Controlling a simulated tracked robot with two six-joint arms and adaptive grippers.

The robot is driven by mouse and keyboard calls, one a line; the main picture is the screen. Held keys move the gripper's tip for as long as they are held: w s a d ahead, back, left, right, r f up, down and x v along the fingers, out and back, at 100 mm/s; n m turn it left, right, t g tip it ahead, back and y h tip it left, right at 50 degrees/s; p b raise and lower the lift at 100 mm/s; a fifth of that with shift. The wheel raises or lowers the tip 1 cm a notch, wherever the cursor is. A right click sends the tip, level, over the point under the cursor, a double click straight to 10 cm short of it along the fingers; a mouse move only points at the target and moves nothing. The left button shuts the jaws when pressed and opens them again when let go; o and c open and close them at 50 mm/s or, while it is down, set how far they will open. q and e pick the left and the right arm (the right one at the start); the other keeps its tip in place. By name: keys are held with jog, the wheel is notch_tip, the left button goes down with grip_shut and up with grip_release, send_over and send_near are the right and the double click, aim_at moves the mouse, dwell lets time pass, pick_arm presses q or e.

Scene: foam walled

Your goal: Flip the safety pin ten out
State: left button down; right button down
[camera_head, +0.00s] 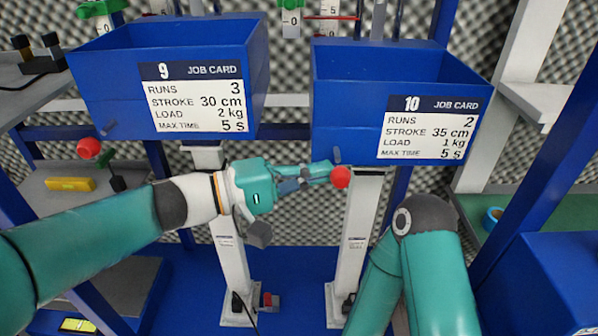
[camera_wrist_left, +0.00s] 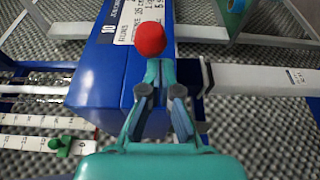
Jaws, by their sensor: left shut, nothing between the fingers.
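The red ball knob of safety pin ten (camera_head: 341,177) is at the lower left of the blue box (camera_head: 345,120) with job card 10 (camera_head: 430,128).
A blue box (camera_head: 95,75) with job card 9 (camera_head: 200,98) is on the left, with its own red knob (camera_head: 88,148). White posts (camera_head: 232,270) stand below the boxes. Blue frame bars and a grey shelf at left bound the space. Foam walls lie behind.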

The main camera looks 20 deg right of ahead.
pick_arm(q)
jog(key=shift+a, duration=0.1)
jog(key=a+b, duration=0.2)
jog(key=a, duration=0.8)
jog(key=shift+b, duration=0.35)
jog(key=shift+w, duration=0.1)
